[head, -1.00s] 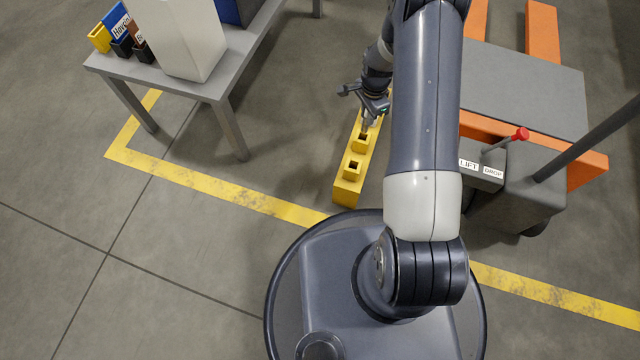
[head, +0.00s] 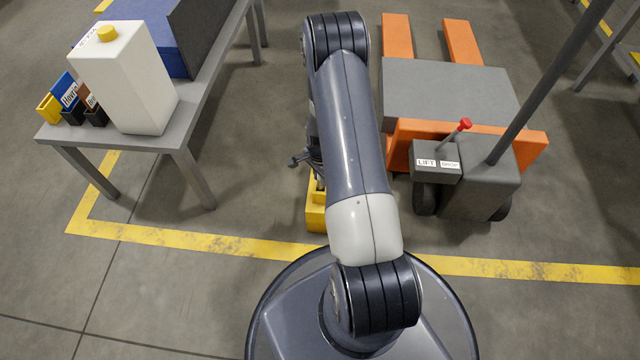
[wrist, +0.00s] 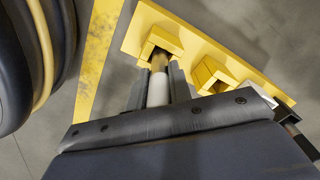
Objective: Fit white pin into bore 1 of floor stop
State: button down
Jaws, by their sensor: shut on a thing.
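The yellow floor stop (head: 316,218) lies on the floor ahead of my base, mostly hidden behind my arm in the head view. In the wrist view the floor stop (wrist: 135,30) shows as a yellow bar with raised square sockets. My gripper (wrist: 158,78) is shut on the white pin (wrist: 158,88), which sits between the two fingers. The pin's far end is at one socket; I cannot tell whether it is inside the bore or only at its mouth. A second socket (wrist: 210,74) stands to the right. I see no bore numbers.
A grey table (head: 185,140) on the left holds a white jug (head: 125,80) and small bins. An orange pallet truck (head: 520,145) with a LIFT/DROP box (head: 436,163) stands close on the right. A yellow floor line (head: 200,240) runs between the stop and my base.

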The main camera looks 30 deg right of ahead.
jog(key=shift+f+b, duration=0.3)
jog(key=shift+f, duration=0.95)
jog(key=shift+f, duration=0.2)
jog(key=c, duration=1.3)
grip_release()
jog(key=shift+r, duration=0.1)
jog(key=shift+r, duration=0.1)
notch_tip(320, 180, up, 12)
jog(key=p, duration=0.5)
